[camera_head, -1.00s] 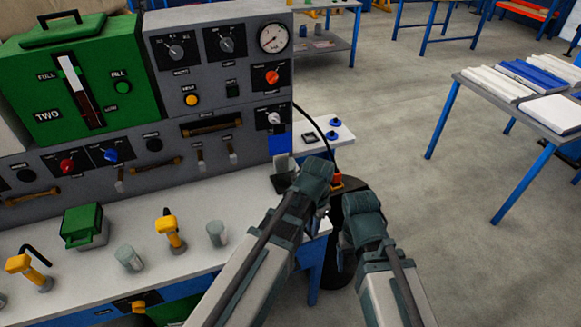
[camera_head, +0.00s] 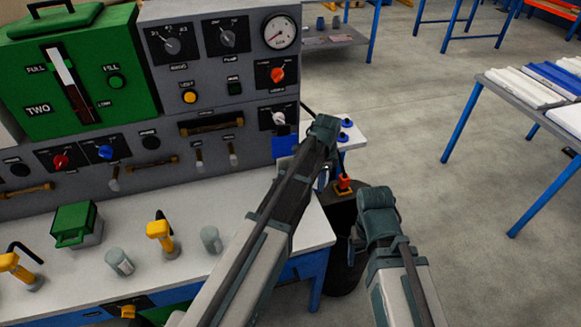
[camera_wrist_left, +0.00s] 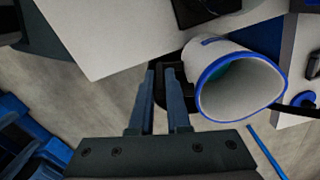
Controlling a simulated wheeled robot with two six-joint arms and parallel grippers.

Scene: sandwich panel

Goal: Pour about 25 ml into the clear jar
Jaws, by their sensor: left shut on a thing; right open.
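Two greyish see-through jars stand on the bench: one jar (camera_head: 119,262) left of a yellow-handled tool and another jar (camera_head: 211,240) right of it. I cannot tell which is the clear jar. My left gripper (camera_wrist_left: 164,85) is shut on a white mug with a blue rim (camera_wrist_left: 240,85), apparently at its handle. The mug is tilted in the left wrist view, with something teal inside. In the head view my left arm largely hides it, near the bench's right end. My right gripper (camera_head: 377,200) is open, right of the left one; its fingertips are mostly hidden.
The yellow-handled tool (camera_head: 161,234) stands between the jars. A green box (camera_head: 77,225) sits further left. A grey control panel (camera_head: 215,100) with a green tank unit (camera_head: 85,65) backs the bench.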

